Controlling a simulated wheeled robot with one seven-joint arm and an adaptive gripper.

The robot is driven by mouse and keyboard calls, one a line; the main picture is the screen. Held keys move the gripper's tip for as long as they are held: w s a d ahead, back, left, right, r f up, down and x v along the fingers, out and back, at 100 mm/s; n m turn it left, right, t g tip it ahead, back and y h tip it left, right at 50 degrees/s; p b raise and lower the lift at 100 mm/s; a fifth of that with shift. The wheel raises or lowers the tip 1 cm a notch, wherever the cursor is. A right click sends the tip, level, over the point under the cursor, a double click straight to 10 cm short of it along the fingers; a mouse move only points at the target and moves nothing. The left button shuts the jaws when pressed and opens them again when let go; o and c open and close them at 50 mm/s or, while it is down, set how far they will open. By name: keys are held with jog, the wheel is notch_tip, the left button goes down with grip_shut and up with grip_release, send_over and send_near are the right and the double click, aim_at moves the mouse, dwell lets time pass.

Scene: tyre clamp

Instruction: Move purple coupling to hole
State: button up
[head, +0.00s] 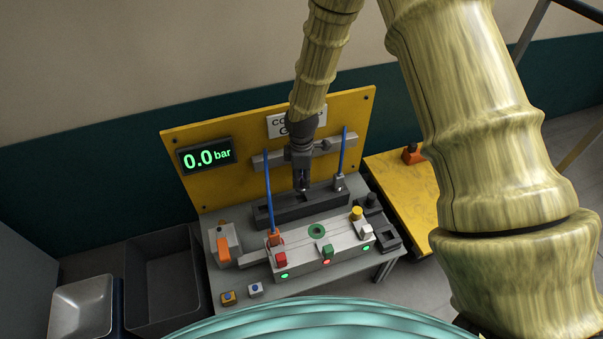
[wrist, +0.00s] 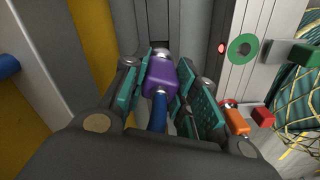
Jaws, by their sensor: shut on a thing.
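My gripper (head: 303,184) points down over the dark grey slotted block (head: 262,213) in the head view. In the wrist view, its green-padded fingers (wrist: 166,92) are shut around the purple coupling (wrist: 160,74). The coupling has a metal tip pointing away from the wrist, and a blue hose (wrist: 159,113) runs from its near end. The coupling is too hidden by the fingers to make out in the head view. A green ring with a dark hole (head: 316,231) lies on top of the light grey manifold; it also shows in the wrist view (wrist: 242,48), apart from the coupling.
An orange coupling (head: 275,238) on a blue hose stands at the manifold's left end, beside a red block (head: 281,259). Another blue hose (head: 344,150) rises at the right. The yellow panel (head: 230,189) stands behind, with a 0.0 bar display (head: 207,156).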

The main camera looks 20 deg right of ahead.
aim_at(302, 187)
jog(key=shift+f, duration=2.5)
jog(key=o, duration=1.1)
jog(key=shift+o, duration=0.2)
notch_tip(302, 187, up, 12)
jog(key=shift+f, duration=0.1)
